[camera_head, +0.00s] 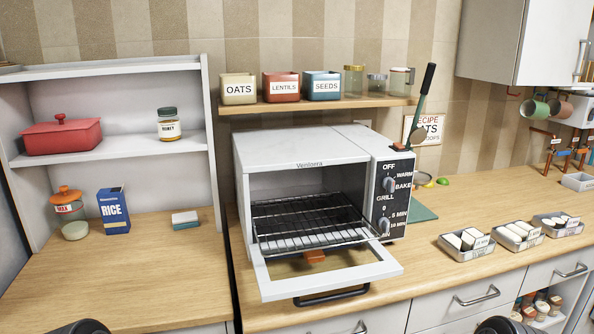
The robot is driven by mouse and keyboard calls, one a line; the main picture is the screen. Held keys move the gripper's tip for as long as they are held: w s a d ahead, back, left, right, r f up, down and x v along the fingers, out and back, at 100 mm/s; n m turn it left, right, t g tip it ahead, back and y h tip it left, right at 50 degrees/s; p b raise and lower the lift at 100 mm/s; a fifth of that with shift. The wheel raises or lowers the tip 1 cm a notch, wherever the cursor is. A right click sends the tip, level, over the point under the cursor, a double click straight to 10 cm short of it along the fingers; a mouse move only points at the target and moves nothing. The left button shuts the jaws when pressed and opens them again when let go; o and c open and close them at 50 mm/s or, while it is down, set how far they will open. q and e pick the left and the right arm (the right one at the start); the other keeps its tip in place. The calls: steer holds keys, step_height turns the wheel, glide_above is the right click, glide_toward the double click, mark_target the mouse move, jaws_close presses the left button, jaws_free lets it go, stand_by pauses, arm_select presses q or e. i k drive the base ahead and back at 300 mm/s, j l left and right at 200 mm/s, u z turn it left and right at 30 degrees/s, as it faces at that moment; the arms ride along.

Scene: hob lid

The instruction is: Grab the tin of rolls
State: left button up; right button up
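Three small metal tins stand in a row on the counter to the right of the oven: a left tin (471,255), a middle tin (523,246) and a right tin (567,233). Each holds white, roll-like pieces and carries a small label. The labels are too small to read, so I cannot tell which one is marked for rolls. Dark rounded parts at the bottom edge, left and right, look like parts of my arms. No gripper fingers show in the head view, and nothing touches the tins.
A white toaster oven (290,148) stands with its door (328,283) down and a wire rack (300,226) inside. A green board (424,213) lies beside it. Shelves hold jars and boxes. Counter around the tins is mostly clear.

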mark_target(517, 236)
steer(key=z, duration=1.3)
steer(key=i+l+z, duration=0.15)
steer(key=i+z, duration=0.9)
steer(key=i, duration=0.1)
